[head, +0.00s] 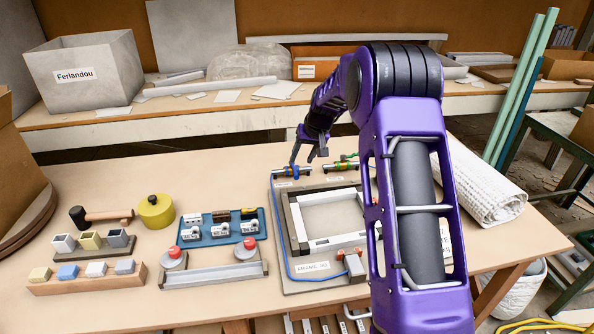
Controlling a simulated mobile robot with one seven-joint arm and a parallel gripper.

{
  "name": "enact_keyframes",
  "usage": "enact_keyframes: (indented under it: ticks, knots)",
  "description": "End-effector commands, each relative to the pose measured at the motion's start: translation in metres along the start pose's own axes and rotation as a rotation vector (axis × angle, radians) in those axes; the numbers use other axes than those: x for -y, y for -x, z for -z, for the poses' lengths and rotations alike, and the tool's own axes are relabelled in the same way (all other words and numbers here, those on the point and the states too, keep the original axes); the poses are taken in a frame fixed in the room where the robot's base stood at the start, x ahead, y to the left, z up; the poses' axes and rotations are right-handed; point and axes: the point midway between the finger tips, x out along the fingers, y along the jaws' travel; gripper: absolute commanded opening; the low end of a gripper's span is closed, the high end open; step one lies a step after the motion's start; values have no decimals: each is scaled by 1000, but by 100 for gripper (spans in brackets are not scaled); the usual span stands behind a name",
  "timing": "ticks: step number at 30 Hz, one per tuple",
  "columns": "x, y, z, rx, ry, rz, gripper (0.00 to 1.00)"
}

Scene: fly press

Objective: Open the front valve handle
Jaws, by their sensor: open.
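Two small metal valves sit near the back edge of a grey board on the table. The left valve (292,172) has blue parts and a blue hose running from it down the board. The right valve (341,167) has a green part on top and a yellowish part nearby. I cannot tell from this view which one is the front valve, or how its handle is turned. My gripper (309,158) is open and points down just above the left valve, with one finger close to it. I cannot tell whether they touch. My purple arm covers the board's right side.
A white frame (327,243) lies on the board in front of the valves. To the left are a blue tray (222,232) of small parts, a yellow pot (156,211), a hammer (104,216) and a two-button bar (213,275). A rolled white mat (480,178) lies at right.

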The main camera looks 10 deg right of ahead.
Motion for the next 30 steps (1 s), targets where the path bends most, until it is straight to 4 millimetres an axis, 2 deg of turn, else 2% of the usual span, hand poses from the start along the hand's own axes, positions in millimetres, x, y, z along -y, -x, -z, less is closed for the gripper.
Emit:
enact_keyframes:
  ticks: [1,3,10,15,23,26,30]
  knots:
    - [0,-14,-2,4,0,0,50]
    - [0,-28,-1,3,0,0,50]
    - [0,-62,0,1,1,0,50]
    - [0,-71,0,0,1,0,50]
    - [0,-72,0,-1,1,-1,50]
    - [0,-72,0,0,1,-1,36]
    - [0,-72,0,0,1,0,11]
